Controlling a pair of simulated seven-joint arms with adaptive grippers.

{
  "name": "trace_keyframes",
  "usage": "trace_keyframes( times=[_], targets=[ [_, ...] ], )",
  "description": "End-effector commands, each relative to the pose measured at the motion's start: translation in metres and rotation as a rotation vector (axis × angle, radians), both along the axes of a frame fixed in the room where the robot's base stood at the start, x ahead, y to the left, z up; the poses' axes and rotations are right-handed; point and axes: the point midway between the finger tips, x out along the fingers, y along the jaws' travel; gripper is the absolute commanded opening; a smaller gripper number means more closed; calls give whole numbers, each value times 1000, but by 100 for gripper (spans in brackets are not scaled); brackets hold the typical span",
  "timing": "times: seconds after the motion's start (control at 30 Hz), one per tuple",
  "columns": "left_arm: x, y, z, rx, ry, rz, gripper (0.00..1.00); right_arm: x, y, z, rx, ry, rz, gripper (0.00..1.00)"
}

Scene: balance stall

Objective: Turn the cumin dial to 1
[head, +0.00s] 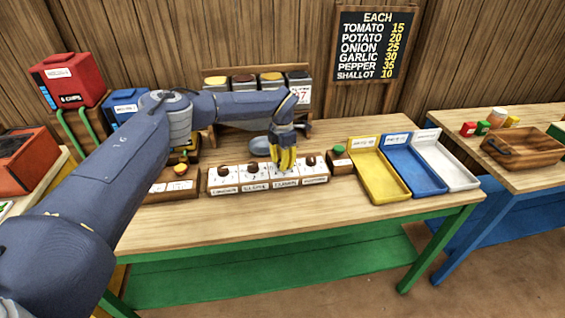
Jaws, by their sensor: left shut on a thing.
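A wooden block with a row of several dials (217,190) stands on the table, with a white scale face behind each dark knob and a name label below. The labels are too small to read surely. My left gripper (284,168), with yellow fingertips, reaches down to the third dial from the left, which I take as the cumin dial. It is shut on that knob. The fingers hide the knob and its pointer, so I cannot tell its setting. The other knobs stand free on both sides. My right gripper is not in view.
A small block with a green button (338,150) sits right of the dials. Yellow (380,193), blue (417,183) and white (457,175) trays lie further right. Spice canisters (243,88) stand behind, and a grey oval object (260,146) lies behind the fingers. The table front is clear.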

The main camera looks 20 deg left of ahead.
Motion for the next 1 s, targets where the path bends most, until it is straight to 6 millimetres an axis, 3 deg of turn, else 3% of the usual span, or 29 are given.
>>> trace_keyframes(
  times=[0.03,0.3,0.67,1.0],
  targets=[
    [0,0,0,0,0,0,29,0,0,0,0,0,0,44],
    [0,0,0,0,0,1,59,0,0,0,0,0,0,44],
    [1,0,7,0,-1,1,59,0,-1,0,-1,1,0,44],
    [1,0,62,0,-4,0,59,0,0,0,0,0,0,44]
  ],
)
